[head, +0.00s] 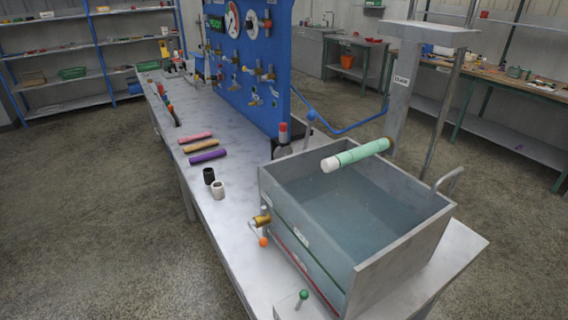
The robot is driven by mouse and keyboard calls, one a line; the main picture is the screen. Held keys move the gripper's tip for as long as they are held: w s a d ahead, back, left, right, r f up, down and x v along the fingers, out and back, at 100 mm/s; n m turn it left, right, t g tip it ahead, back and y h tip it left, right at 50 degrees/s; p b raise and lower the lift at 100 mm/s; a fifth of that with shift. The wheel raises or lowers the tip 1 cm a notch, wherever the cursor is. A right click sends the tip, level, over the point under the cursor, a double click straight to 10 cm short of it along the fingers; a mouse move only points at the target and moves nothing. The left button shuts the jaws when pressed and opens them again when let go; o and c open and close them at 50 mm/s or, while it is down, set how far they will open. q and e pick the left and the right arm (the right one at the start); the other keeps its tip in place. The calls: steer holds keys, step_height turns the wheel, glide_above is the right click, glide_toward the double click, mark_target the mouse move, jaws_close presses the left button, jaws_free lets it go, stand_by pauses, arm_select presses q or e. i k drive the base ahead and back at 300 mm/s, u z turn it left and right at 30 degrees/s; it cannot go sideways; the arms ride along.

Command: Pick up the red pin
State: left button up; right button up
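A pinkish-red rod (195,137) lies flat on the grey bench, at the far end of a row with a tan rod (201,145) and a purple rod (207,156). An upright piece with a red top (283,128) and a dark base stands between the blue panel and the water tank. I cannot tell which of these is the red pin. Neither of my grippers shows in the head view.
A water-filled tank (276,192) stands on the bench (204,236), with a green white-ended tube (358,153) above it. A blue panel (267,95) with valves and gauges stands behind. A black cylinder (209,176) and white cylinder (217,190) stand near the front edge.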

mark_target(283, 125)
steer(key=u, duration=0.3)
steer(key=k, duration=0.55)
steer(key=u, duration=1.6)
steer(key=i, duration=1.05)
steer(key=z, duration=2.35)
